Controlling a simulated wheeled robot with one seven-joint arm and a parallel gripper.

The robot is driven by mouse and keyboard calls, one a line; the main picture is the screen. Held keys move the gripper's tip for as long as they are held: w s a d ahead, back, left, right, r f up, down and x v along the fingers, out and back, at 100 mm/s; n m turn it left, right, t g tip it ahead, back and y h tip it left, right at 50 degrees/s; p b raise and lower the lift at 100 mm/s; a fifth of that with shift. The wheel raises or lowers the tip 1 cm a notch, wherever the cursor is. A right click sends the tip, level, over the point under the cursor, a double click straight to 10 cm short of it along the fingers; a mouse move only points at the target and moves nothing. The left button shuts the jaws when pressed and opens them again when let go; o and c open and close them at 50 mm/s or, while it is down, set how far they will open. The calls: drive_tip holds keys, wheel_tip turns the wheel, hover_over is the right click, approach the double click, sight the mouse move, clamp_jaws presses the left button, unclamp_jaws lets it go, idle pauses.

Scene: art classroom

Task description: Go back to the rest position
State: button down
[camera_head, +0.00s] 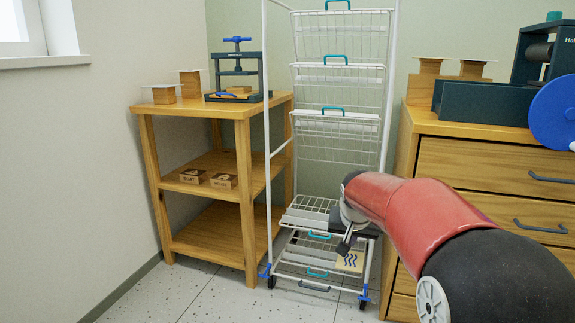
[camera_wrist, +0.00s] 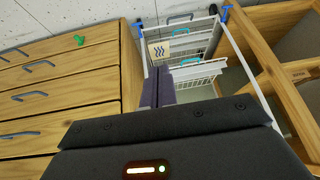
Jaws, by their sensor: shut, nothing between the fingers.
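My gripper (camera_head: 343,247) reaches down and forward to the low shelves of the white wire drying rack (camera_head: 340,137). Its fingers (camera_wrist: 157,88) are shut and empty in the wrist view. A print card with dark wavy lines (camera_head: 350,261) lies on a low rack shelf, just beyond and below my fingertips. The card also shows in the wrist view (camera_wrist: 160,50). My fingers look apart from the card, but the gap is hard to judge. My red and black arm comes in from the lower right and hides part of the rack's right side.
A wooden shelf stand (camera_head: 246,185) with a blue-handled press (camera_head: 237,70) and small blocks stands left of the rack. A wooden drawer cabinet (camera_head: 490,160) stands on the right, close to my arm. Upper rack shelves are tilted up. The floor (camera_head: 190,290) at the front left is clear.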

drive_tip(key=s+r+n, duration=0.1)
drive_tip(key=s+r, duration=0.1)
drive_tip(key=s, duration=0.7)
drive_tip(key=s+r, duration=0.2)
drive_tip(key=s, duration=0.7)
drive_tip(key=s+f+n+y, duration=0.1)
drive_tip(key=s+f, duration=0.1)
drive_tip(key=s, duration=0.6)
drive_tip(key=s+f+n, duration=0.1)
drive_tip(key=s+f, duration=0.2)
drive_tip(key=s, duration=0.5)
wheel_tip(320, 180, up, 13)
drive_tip(key=w+p, duration=0.1)
drive_tip(key=p, duration=1.1)
drive_tip(key=shift+p, duration=0.35)
drive_tip(key=shift+f, duration=0.1)
